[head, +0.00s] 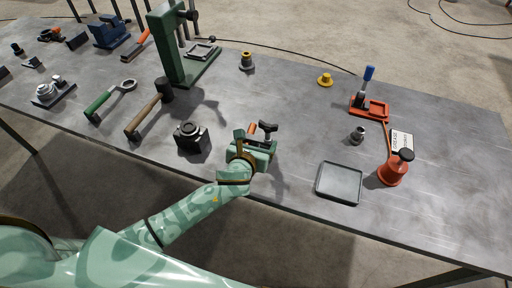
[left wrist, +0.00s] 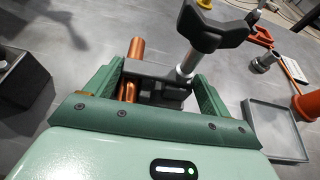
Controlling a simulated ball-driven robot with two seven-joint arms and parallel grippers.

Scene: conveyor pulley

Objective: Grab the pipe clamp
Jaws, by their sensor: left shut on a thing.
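The pipe clamp (head: 267,128) has a black knob handle, a steel screw and a dark body with a copper-coloured pipe piece. My left gripper (head: 256,143) is shut on it near the table's front edge. In the left wrist view the clamp (left wrist: 165,90) sits between the two green fingers of my left gripper (left wrist: 160,92), with its black handle sticking up beyond them. The fingers partly hide the clamp's lower body. My right gripper is in neither view.
A black block (head: 192,138) stands left of the gripper. A shallow grey tray (head: 339,182) and an orange pot (head: 392,172) stand to the right. A hammer (head: 149,112) and a green press (head: 172,50) are behind on the left. The table (head: 290,115) behind the clamp is clear.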

